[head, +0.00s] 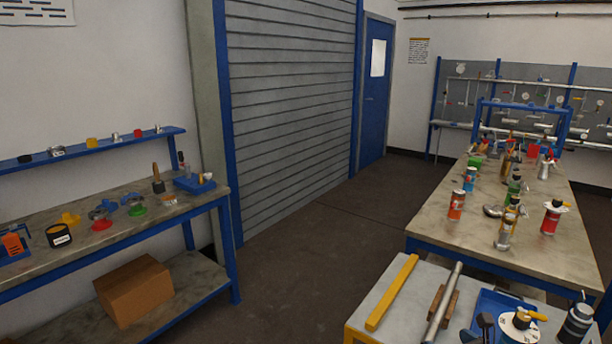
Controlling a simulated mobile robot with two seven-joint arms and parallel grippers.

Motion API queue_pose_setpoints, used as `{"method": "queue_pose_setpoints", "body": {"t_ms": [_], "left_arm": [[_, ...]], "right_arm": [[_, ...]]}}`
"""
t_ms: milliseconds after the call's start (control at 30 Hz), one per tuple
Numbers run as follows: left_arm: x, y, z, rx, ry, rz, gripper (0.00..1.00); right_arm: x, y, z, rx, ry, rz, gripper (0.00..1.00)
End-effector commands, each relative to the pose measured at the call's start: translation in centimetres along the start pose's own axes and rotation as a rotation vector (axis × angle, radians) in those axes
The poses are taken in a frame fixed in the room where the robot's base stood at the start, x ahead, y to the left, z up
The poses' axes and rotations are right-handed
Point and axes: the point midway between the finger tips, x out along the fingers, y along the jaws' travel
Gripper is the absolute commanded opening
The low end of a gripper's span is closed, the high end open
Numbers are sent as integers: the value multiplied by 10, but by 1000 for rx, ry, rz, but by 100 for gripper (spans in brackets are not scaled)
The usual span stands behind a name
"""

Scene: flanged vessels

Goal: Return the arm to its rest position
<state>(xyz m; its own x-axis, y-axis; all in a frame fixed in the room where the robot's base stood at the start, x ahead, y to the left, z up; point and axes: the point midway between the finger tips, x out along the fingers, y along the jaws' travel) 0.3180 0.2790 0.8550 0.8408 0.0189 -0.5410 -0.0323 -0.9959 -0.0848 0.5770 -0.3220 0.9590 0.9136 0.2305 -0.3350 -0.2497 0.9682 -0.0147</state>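Neither of my arms nor my grippers shows in the head view. What they hold, if anything, cannot be seen.
A workbench (60,215) with a cardboard box (134,290) on its lower shelf stands at left. A long table (450,236) carries several cans and fittings at right. A grey-topped cart (375,290) is at front right, bearing a yellow bar (392,292). The floor (320,240) between is clear.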

Motion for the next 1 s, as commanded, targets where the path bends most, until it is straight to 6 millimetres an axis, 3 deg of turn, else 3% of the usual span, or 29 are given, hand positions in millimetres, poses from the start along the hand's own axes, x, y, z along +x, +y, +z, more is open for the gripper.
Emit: {"method": "queue_pose_setpoints", "body": {"t_ms": [67, 367, 667, 867, 1000], "left_arm": [[0, 0, -1, 0, 1, 0, 98], [-1, 1, -2, -1, 4, 1, 98], [1, 1, -1, -2, 6, 0, 98], [7, 2, 6, -2, 9, 0, 98], [13, 3, 15, -2, 9, 0, 98]], "right_arm": [[0, 0, 0, 5, 0, 0, 94], [-1, 2, 2, 458, 3, -1, 94], [-1, 22, 22, 1121, -29, 34, 94], [-10, 48, 5, 1652, -29, 58, 94], [-23, 66, -22, 2064, -28, 55, 94]]}}
